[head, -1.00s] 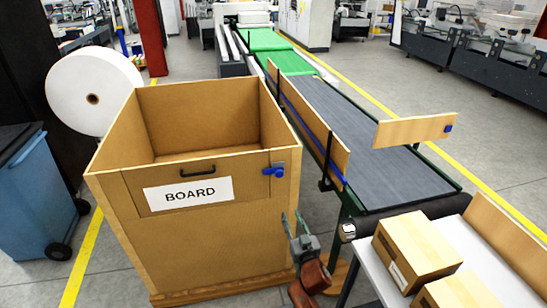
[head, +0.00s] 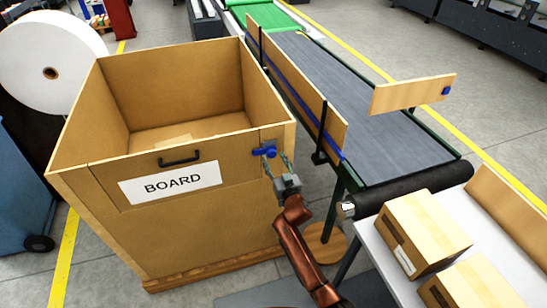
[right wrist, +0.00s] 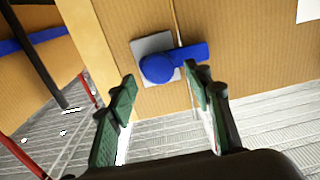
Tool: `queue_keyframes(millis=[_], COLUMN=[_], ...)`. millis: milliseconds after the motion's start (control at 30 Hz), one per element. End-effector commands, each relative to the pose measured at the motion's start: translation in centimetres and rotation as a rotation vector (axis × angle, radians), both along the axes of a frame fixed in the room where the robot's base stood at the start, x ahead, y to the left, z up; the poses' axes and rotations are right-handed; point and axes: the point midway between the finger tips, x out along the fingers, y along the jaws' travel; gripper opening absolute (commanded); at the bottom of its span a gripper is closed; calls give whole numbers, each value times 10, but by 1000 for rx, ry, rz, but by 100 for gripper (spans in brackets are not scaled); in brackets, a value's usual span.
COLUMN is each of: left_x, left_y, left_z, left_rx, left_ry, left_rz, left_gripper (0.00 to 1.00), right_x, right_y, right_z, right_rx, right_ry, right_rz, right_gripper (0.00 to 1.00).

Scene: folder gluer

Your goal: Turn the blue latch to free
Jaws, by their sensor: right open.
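The blue latch (head: 265,152) sits at the upper right of the front of a brown bin marked BOARD. In the right wrist view the latch (right wrist: 160,67) has a round hub on a grey plate, and its lever lies roughly level across the seam between the front panel and the bin's post. My right gripper (head: 276,161) is just in front of the latch, at its lower right. In the right wrist view its open green fingers (right wrist: 160,80) point at the latch, one to each side of the hub, with nothing held. My left gripper is not in view.
The bin's front panel (head: 143,206) bears a black handle (head: 179,158) and a white label. A conveyor (head: 345,120) with a wooden side guide stands right of the bin. Cartons (head: 425,235) lie on a white table at lower right. A paper roll is at upper left.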

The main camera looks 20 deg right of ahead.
Motion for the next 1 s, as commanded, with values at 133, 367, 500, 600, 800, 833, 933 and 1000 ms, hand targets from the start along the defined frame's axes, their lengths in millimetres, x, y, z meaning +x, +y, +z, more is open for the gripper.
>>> queue_keyframes(millis=[133, 367, 500, 600, 800, 833, 933, 1000], left_x=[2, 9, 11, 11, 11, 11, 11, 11], left_y=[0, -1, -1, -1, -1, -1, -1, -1], left_z=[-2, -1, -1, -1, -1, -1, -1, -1], left_rx=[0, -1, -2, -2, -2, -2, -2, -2], left_ry=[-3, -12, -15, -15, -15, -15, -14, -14], left_rz=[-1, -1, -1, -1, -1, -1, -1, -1], left_gripper=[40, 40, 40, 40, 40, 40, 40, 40], right_x=[15, 19, 19, 19, 19, 19, 18, 18], right_y=[0, -1, -1, -1, -1, -1, 0, 0], right_z=[0, 0, 0, 0, 0, 0, 0, 0], right_rx=[0, 0, 0, 0, 0, 0, 0, 0], right_ry=[0, 0, 0, 0, 0, 0, 0, 0], right_rz=[0, -2, -2, -2, -2, -2, -2, -2], right_gripper=[46, 46, 45, 38, 24, 22, 15, 10])
